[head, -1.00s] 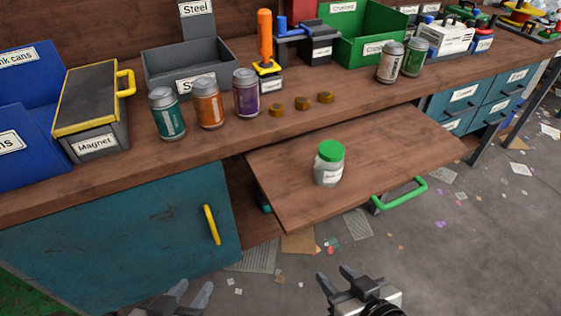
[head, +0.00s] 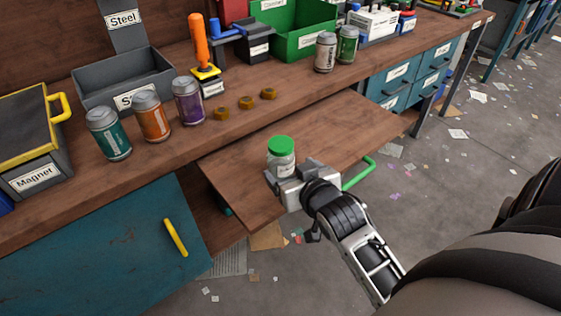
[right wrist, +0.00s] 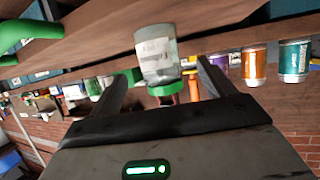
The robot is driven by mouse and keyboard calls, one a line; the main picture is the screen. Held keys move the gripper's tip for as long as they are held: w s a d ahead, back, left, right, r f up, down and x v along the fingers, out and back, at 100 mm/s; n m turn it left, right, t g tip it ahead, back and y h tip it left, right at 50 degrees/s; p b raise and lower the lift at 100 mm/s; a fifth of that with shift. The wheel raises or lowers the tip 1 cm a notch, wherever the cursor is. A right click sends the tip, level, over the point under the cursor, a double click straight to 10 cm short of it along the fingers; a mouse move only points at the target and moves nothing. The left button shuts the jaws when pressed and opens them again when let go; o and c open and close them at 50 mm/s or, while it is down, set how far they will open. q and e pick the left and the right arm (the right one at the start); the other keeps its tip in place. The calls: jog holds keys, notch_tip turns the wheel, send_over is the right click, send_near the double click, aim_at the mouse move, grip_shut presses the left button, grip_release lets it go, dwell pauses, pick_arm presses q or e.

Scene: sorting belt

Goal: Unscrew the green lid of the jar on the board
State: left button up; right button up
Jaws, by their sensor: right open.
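The clear jar (head: 281,165) with a white label stands upright on the wooden pull-out board (head: 345,130). Its green lid (head: 281,145) is on top. My right gripper (head: 291,172) is open at the near side of the jar and hides its lower part. In the right wrist view, which is upside down, the jar (right wrist: 155,50) and lid (right wrist: 167,89) appear between the two spread fingers (right wrist: 160,82). I cannot tell how far the fingers reach around it. My left gripper is not in view.
The board has a green handle (head: 359,174) at its front. On the bench behind stand teal (head: 108,134), orange (head: 151,116) and purple (head: 187,101) cans, brass nuts (head: 246,102), and a grey steel bin (head: 125,80). The board's right half is clear.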

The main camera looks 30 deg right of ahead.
aim_at(281, 143)
jog(key=shift+b+x, duration=0.35)
jog(key=shift+x, duration=3.15)
jog(key=shift+s, duration=0.1)
jog(key=c, duration=1.2)
jog(key=shift+r, duration=0.1)
notch_tip(281, 143, up, 10)
jog(key=shift+d+f+p, duration=0.1)
jog(key=shift+p, duration=1)
